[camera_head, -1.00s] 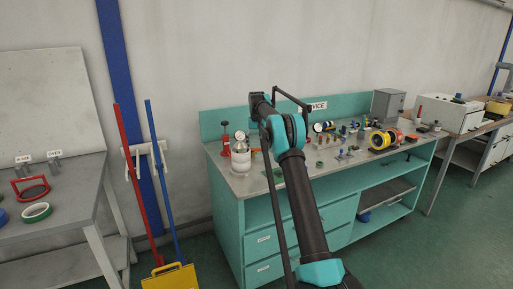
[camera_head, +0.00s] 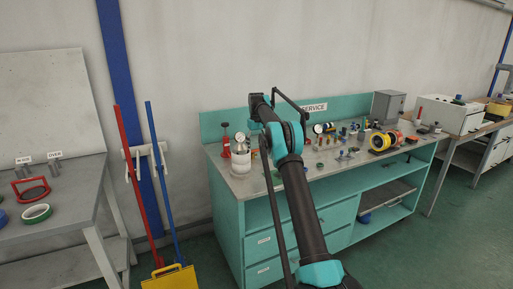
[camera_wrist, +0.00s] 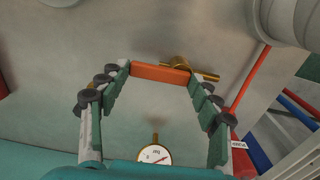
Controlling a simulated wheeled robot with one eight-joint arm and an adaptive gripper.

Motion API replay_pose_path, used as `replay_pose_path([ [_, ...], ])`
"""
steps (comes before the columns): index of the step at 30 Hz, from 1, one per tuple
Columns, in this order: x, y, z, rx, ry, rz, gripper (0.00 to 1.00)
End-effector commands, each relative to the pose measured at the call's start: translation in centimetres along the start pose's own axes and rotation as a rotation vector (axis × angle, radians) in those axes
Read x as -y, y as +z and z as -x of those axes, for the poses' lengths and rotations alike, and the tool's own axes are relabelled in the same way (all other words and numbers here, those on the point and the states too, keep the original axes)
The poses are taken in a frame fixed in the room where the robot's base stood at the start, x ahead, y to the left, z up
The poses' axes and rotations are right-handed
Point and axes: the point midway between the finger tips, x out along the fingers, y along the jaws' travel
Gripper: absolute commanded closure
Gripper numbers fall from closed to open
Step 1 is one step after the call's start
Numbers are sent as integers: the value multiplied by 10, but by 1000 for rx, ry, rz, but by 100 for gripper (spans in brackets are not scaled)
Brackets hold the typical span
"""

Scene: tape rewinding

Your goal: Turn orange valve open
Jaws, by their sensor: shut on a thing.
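The orange valve handle (camera_wrist: 160,74) is a flat bar in the upper middle of the wrist view. A brass fitting (camera_wrist: 181,63) with a rod lies right beside it, touching or nearly so. My gripper (camera_wrist: 160,68) has its green-padded fingers on both sides of the handle, with the fingertips at its two ends, and is shut on it. A round white dial gauge (camera_wrist: 155,155) sits near the lower middle of the wrist view, below the handle.
A large pale cylinder (camera_wrist: 285,18) is close at the wrist view's upper right. Red and blue poles lean left of the bench.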

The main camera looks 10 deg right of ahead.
Motion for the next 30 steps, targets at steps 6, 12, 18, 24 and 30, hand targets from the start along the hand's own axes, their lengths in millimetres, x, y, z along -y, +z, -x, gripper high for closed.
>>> replay_pose_path([
  [6, 0, 0, 0, 0, 0, 1, 65],
  [12, 0, 0, 0, 0, 0, 1, 18],
  [18, 0, 0, 0, 0, 0, 0, 16],
  [24, 0, 0, 4, 0, 0, 0, 16],
  [30, 0, 0, 29, 0, 0, 0, 16],
])
